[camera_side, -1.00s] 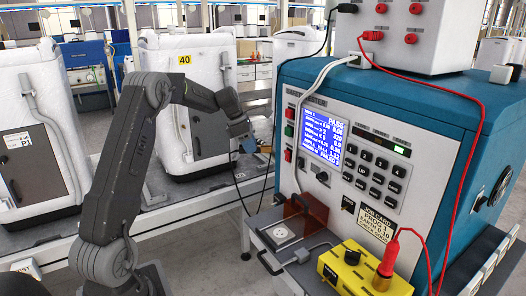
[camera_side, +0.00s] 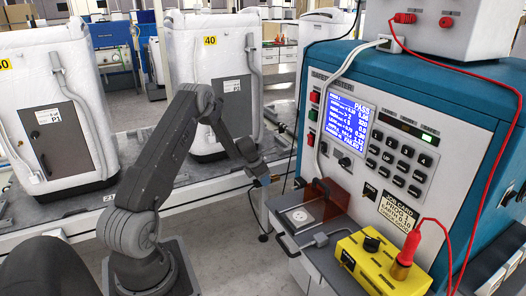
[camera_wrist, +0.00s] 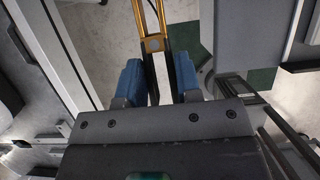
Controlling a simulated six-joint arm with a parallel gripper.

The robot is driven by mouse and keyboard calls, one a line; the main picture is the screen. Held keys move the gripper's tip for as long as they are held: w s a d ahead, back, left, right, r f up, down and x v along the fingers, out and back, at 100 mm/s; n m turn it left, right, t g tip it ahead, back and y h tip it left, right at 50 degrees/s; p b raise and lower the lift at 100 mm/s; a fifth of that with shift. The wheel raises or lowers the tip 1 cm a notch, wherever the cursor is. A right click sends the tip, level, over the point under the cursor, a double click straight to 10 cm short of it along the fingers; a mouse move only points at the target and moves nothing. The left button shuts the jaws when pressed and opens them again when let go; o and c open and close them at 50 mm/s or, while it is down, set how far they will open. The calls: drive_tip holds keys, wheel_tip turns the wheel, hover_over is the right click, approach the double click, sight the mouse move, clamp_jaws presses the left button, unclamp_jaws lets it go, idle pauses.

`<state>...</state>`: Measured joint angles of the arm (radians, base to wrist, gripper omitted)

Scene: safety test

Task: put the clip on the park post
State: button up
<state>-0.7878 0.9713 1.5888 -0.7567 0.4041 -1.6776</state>
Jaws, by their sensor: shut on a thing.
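My gripper (camera_side: 261,177) hangs over the gap between the bench and the blue-sided tester, left of the tester's front. In the wrist view its blue fingers (camera_wrist: 152,82) stand either side of a slim gold-coloured clip (camera_wrist: 153,44). The clip points away from the wrist, with a dark lead beside it. It is tiny in the side view. I cannot pick out the park post for certain. A red probe (camera_side: 412,241) stands upright in a brass-coloured holder on the yellow box (camera_side: 372,268), right of my gripper.
The tester (camera_side: 330,72) shows PASS on its screen. A tray with a white socket (camera_side: 299,217) and a brown cover (camera_side: 328,192) juts from its front. Black and red leads hang around it. White appliances (camera_side: 190,60) stand on the bench behind my arm.

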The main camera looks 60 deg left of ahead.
wheel_tip(320, 180, down, 8)
drive_tip(key=shift+w, duration=2.8)
drive_tip(key=shift+w, duration=0.25)
drive_tip(key=shift+w, duration=0.4)
drive_tip(key=shift+w, duration=0.55)
drive_tip(key=shift+w, duration=0.35)
drive_tip(key=shift+w, duration=0.1)
